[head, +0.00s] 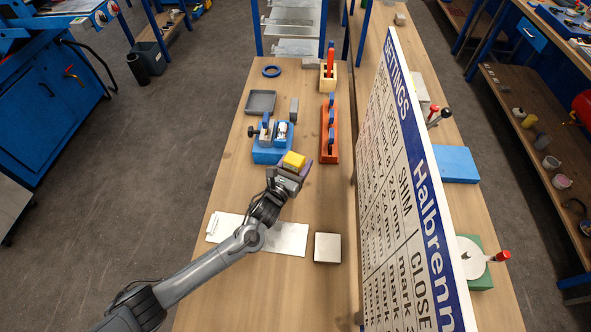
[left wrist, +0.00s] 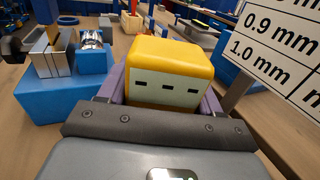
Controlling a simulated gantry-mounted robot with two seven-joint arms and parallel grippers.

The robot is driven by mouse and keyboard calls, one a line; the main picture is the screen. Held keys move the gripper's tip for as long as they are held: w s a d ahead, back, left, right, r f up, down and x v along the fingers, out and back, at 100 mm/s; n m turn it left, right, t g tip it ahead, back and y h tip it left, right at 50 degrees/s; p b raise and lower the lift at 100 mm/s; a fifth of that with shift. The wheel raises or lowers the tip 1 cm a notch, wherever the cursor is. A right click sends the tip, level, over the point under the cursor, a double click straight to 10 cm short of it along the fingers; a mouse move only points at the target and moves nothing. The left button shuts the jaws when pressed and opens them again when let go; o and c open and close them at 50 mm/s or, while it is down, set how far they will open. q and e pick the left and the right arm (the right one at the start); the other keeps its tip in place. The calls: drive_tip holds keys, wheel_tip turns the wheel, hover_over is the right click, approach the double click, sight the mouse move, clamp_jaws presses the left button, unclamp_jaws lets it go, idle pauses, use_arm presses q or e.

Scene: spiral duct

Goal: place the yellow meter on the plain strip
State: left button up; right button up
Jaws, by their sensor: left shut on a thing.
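The yellow meter (head: 294,160) is a small yellow block. In the left wrist view the yellow meter (left wrist: 168,75) shows a pale face with dark slots. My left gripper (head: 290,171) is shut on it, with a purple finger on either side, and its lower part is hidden. It is over the table just in front of the blue vise; I cannot tell how high. A long white strip (head: 288,238) lies on the table nearer me, partly hidden by my left arm. I cannot tell whether it is plain all along. My right gripper is not in view.
The blue vise (head: 268,154) stands close to the left of the meter. An orange rack (head: 330,150) with blue-handled tools is to the right. A pale square block (head: 327,247) lies right of the strip. A tall lettered board (head: 400,190) walls off the table's right side.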

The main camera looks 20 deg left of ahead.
use_arm(q)
drive_tip(key=shift+w+a+f, duration=0.25)
drive_tip(key=shift+a, duration=0.05)
drive_tip(key=shift+f, duration=1.95)
drive_tip(key=shift+f+b, duration=0.1)
drive_tip(key=shift+b, duration=0.2)
drive_tip(key=o, duration=1.2)
drive_tip(key=shift+f, duration=0.1)
drive_tip(key=shift+r, duration=0.2)
drive_tip(key=s, duration=0.4)
drive_tip(key=s+a, duration=0.1)
drive_tip(key=s, duration=0.3)
drive_tip(key=s+a+p, duration=0.1)
drive_tip(key=s, duration=0.3)
